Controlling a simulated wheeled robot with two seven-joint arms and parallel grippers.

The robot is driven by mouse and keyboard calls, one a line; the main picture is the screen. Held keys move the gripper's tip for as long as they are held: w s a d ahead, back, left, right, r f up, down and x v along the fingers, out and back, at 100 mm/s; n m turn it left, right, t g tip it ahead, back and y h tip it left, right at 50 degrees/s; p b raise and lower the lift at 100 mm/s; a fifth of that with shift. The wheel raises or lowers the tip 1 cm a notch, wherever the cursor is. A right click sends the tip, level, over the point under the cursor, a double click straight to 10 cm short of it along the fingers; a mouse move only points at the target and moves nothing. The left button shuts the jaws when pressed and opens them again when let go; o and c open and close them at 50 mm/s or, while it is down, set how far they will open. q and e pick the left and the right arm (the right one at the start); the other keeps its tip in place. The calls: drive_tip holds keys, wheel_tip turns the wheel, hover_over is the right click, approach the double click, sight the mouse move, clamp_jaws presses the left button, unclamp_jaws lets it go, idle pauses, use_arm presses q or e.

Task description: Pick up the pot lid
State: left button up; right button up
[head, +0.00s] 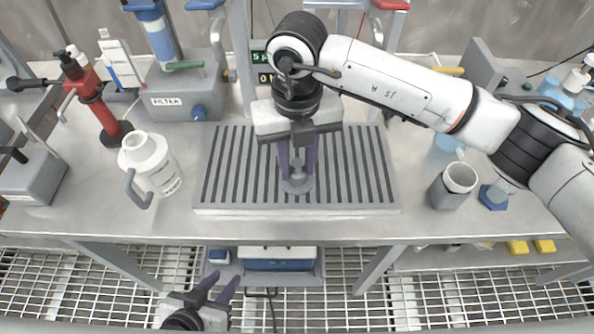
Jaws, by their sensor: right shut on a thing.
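A small grey round piece with an upright knob (297,185), which looks like the pot lid, is at the slatted grey platform's middle. My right gripper (297,168) reaches down over it from above, its purple fingers on either side of the knob and shut on it. I cannot tell whether the lid rests on the slats or is just above them. My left gripper (218,288) is low in front of the bench, its two purple fingers apart and empty.
The slatted platform (235,175) fills the bench's middle. A white jug (152,165) and red hand pump (103,105) stand left, with a filter box (180,92) behind. A grey cup (453,185) and blue hex piece (493,196) are on the right.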

sight(298, 163)
drive_tip(key=shift+r, duration=0.1)
wheel_tip(298, 163, up, 10)
drive_tip(key=shift+f+b, duration=0.1)
drive_tip(key=shift+b, duration=0.45)
idle(0.7)
